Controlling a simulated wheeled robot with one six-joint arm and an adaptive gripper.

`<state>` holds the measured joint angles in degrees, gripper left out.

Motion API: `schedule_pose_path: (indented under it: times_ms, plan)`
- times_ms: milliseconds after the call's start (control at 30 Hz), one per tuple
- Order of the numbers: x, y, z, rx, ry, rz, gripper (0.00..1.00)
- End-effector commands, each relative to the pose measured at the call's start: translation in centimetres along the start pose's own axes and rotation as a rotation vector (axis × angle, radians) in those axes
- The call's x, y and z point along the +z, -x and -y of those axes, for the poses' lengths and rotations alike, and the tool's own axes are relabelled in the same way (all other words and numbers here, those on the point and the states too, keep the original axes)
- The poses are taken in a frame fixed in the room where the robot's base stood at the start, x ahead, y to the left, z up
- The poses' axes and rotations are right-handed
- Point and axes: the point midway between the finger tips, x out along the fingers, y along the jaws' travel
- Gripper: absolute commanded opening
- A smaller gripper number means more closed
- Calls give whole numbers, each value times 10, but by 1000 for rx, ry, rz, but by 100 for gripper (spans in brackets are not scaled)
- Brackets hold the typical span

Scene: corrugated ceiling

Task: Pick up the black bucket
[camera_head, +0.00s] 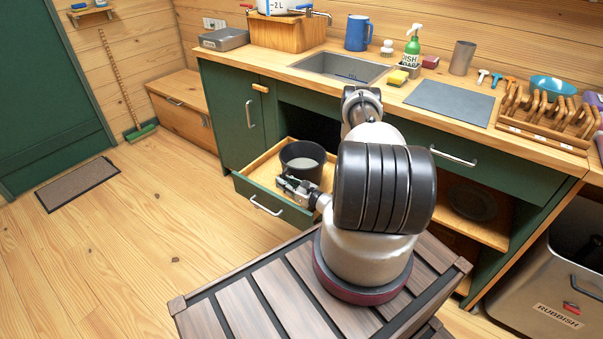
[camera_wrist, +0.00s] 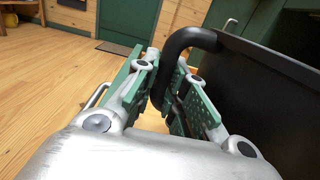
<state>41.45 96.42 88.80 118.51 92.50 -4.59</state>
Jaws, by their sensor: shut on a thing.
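The black bucket (camera_head: 294,150) stands upright in the open wooden drawer (camera_head: 260,174) under the counter in the head view; I cannot tell if it touches the drawer floor. My gripper (camera_head: 292,186) is at the bucket's near side, low by the drawer front. In the wrist view the bucket's dark wall (camera_wrist: 262,95) fills the right side. A curved black handle (camera_wrist: 188,40) comes off it and runs down between the green-padded fingers of my gripper (camera_wrist: 172,95), which are shut on it. The bucket's inside looks greyish and empty.
The drawer front with its metal handle (camera_head: 266,205) is close below my gripper. The counter (camera_head: 320,78) above holds a sink (camera_head: 340,68), a blue mug (camera_head: 357,33) and a dish rack (camera_head: 545,122). A rubbish bin (camera_head: 545,290) stands at right.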

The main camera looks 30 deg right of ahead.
Motion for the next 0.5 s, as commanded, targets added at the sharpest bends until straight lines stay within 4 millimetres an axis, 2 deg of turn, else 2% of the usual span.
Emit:
schedule_pose_path:
  times_ms: [500]
  plan:
    - [4, 0, 1, 0, 4, 4, 0]
